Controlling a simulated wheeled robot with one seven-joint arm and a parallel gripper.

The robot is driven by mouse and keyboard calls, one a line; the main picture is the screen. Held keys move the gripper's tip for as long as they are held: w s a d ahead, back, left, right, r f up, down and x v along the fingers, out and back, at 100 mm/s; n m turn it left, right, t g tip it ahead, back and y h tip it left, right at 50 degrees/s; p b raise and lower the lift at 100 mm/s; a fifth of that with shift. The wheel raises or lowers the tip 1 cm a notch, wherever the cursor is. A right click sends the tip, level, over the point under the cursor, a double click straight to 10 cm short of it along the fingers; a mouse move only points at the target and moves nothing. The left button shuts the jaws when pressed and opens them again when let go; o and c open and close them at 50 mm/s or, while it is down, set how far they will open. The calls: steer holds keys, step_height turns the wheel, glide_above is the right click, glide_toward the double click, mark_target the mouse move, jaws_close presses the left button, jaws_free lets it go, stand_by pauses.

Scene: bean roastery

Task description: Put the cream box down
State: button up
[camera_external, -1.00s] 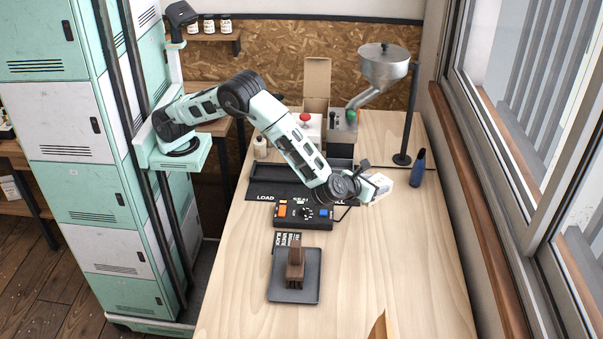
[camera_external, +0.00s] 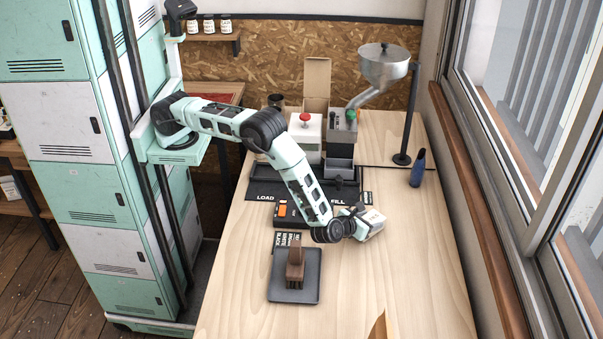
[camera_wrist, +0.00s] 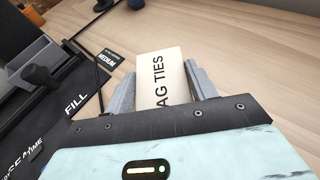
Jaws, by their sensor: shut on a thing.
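The cream box (camera_wrist: 162,72) shows in the wrist view with the print "AG TIES" on its face. My gripper (camera_wrist: 160,88) is shut on it, with one grey finger at each side. In the external view the cream box (camera_external: 371,222) is at the end of my gripper (camera_external: 357,217), right of the control box and over the bare right part of the table (camera_external: 420,270). The box looks tilted there. I cannot tell whether its underside touches the table.
A dark tray (camera_external: 309,293) with a brown block (camera_external: 295,268) is nearer the camera.

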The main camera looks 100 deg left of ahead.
steer(key=shift+f, duration=0.35)
steer(key=shift+f, duration=0.1)
steer(key=o, duration=1)
steer(key=b+v, duration=0.2)
steer(key=shift+s+d, duration=0.25)
steer(key=shift+d, duration=0.1)
step_height(320, 180, up, 8)
steer(key=shift+s+f+b, duration=0.1)
steer(key=shift+f+b, duration=0.1)
steer(key=shift+b, duration=0.75)
